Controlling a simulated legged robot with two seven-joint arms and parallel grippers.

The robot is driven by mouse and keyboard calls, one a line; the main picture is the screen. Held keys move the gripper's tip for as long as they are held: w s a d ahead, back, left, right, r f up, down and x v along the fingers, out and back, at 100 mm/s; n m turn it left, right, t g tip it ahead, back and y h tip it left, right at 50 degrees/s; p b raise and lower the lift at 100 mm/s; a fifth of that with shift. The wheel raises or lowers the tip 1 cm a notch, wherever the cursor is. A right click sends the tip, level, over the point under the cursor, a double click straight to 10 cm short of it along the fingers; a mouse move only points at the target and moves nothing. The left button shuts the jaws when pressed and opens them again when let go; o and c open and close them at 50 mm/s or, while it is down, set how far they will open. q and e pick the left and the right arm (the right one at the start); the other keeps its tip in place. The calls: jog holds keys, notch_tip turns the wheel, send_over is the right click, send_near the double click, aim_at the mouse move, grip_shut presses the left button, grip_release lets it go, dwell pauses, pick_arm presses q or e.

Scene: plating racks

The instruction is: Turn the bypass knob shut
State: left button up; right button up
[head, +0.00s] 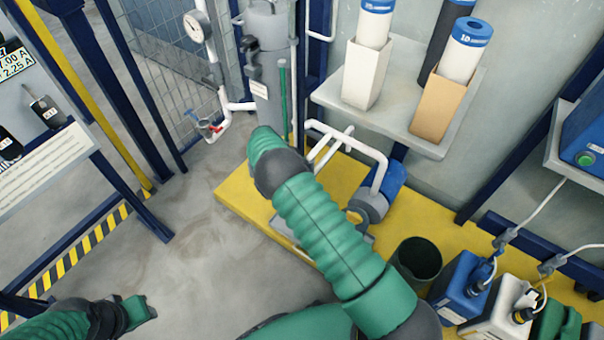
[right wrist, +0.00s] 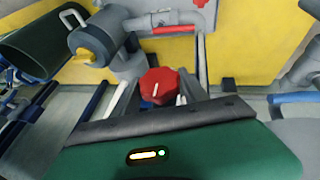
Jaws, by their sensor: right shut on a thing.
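The red knob (right wrist: 161,82), with a white mark on its face, shows in the middle of the right wrist view. My right gripper (right wrist: 160,96) is at the knob, with its fingers around it and shut on it. The white mark stands nearly upright in that view. In the head view my right arm hides the knob and the right gripper. My left gripper (head: 138,311) is low at the left of the head view, over the floor and far from the knob; its jaw opening is not clear.
A grey cylinder (head: 268,70) and pipes stand beyond my right arm. A blue pump (head: 372,203), a dark bin (head: 417,261) and canisters (head: 462,287) stand on the yellow platform (head: 236,200). A shelf (head: 392,122) holds filter cartridges. The floor (head: 195,262) at left is clear.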

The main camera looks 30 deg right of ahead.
jog(key=o, duration=1.4)
jog(key=shift+w, duration=0.15)
jog(key=shift+c, duration=0.2)
jog(key=p+v, duration=0.5)
jog(key=v, duration=1.1)
jog(key=shift+a+r, duration=0.2)
jog(key=shift+r, duration=0.15)
